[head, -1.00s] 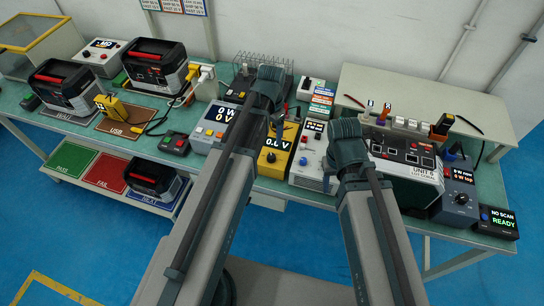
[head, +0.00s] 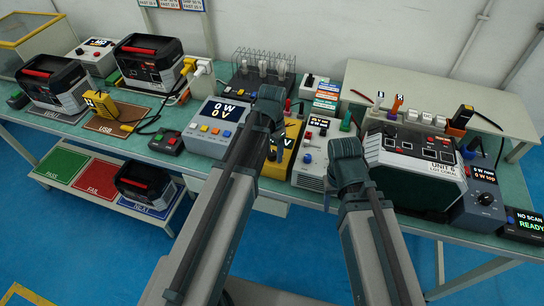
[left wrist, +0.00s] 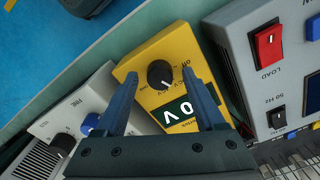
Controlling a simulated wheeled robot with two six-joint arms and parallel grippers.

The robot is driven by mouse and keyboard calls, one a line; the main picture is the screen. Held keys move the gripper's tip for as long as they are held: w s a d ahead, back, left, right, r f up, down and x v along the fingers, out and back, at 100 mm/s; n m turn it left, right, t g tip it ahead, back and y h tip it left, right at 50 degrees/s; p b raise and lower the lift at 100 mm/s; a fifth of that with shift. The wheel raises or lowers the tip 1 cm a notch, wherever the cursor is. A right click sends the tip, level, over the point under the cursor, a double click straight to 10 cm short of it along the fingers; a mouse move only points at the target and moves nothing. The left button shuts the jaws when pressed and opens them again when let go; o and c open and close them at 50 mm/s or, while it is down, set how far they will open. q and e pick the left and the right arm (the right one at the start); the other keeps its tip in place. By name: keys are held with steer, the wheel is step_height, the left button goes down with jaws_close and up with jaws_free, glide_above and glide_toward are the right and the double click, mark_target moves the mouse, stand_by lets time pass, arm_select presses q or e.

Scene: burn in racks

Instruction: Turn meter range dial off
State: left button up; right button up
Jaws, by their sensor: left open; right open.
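The yellow meter (head: 284,160) stands on the bench in the head view, partly hidden behind my left arm. In the left wrist view the meter (left wrist: 150,50) shows its black range dial (left wrist: 160,74), with a white mark on it, and a display (left wrist: 178,113) with a 0 and a V. My left gripper (left wrist: 157,77) is open, with one finger on each side of the dial. I cannot tell whether the fingers touch it. In the head view that gripper (head: 273,153) is low over the meter. My right gripper is hidden behind my right arm.
A grey supply (head: 215,125) stands left of the meter and a pale box (head: 312,160) right of it. In the left wrist view a red LOAD switch (left wrist: 268,45) is close by at the right. A large grey unit (head: 415,160) stands further right in the head view.

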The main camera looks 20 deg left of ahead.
arm_select(q)
jaws_close()
stand_by(0.4)
steer(key=shift+n, duration=0.3)
steer(key=n, duration=0.4)
steer(key=shift+n, duration=2.6)
